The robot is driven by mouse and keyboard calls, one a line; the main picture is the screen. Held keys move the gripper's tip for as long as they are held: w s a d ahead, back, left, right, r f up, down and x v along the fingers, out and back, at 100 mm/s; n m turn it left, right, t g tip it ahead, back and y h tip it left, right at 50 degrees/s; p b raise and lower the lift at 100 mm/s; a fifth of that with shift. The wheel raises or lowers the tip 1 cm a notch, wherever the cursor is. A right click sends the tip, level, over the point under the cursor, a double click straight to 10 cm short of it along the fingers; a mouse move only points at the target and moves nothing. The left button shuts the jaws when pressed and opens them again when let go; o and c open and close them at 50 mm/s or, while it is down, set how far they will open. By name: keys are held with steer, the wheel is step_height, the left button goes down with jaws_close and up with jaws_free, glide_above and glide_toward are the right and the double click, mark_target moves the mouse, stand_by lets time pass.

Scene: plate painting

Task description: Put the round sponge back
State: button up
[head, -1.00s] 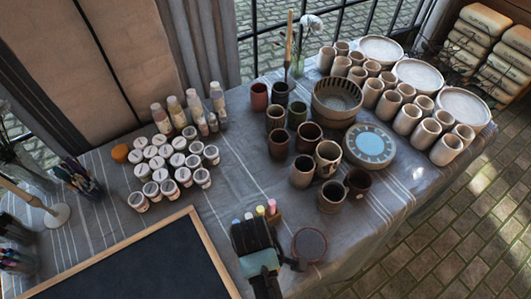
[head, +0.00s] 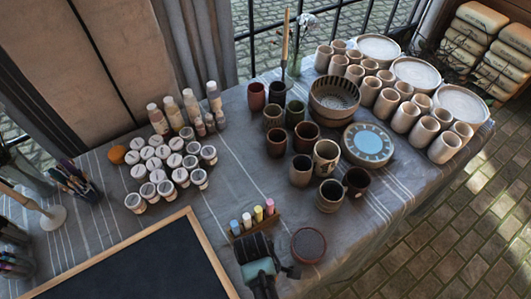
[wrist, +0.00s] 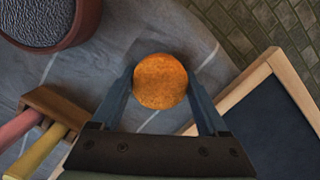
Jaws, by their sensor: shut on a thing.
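An orange round sponge (wrist: 160,81) sits between the two fingers of my gripper (wrist: 160,88) in the wrist view, with a finger against each side. My gripper is shut on it, above the grey cloth. In the head view my gripper (head: 260,270) is at the bottom middle, between the chalkboard and a round brown dish; the held sponge is hidden there. Another orange round thing (head: 117,155) lies on the cloth at the left, beside the white-lidded jars.
The framed chalkboard (head: 140,265) is left of my gripper. The round dish (head: 308,245) with a dark rough filling is close at the right. A wooden chalk holder (head: 262,222) stands just behind. Several cups (head: 302,170) and jars (head: 160,175) stand farther back.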

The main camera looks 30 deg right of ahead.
steer(key=o, duration=1.3)
step_height(320, 180, up, 12)
steer(key=w+p, duration=0.1)
steer(key=w+a+r+m+t, duration=0.2)
steer(key=w+r+t, duration=0.6)
steer(key=w+r, duration=0.75)
steer(key=w+a+r+m+t, duration=0.1)
steer(key=w+r+t, duration=0.25)
steer(key=r, duration=0.35)
steer(key=w+a+r+m+t, duration=0.1)
steer(key=w+r+t, duration=0.1)
steer(key=w+r, duration=0.45)
step_height(320, 180, up, 18)
steer(key=s+a+f+m+t, duration=0.1)
steer(key=s+a+t, duration=0.1)
steer(key=t, duration=0.4)
steer(key=s+a+r+t, duration=0.1)
steer(key=s+r+t, duration=0.2)
steer(key=r, duration=0.5)
steer(key=s+a+r+m+t, duration=0.1)
steer(key=s+r+t, duration=0.2)
steer(key=s+r, duration=0.3)
steer(key=s+a+r+m+t, duration=0.1)
steer(key=s+r+t, duration=0.2)
steer(key=r, duration=0.7)
steer(key=shift+s+a+y, duration=0.35)
steer(key=shift+s+y, duration=0.05)
steer(key=shift+s, duration=0.35)
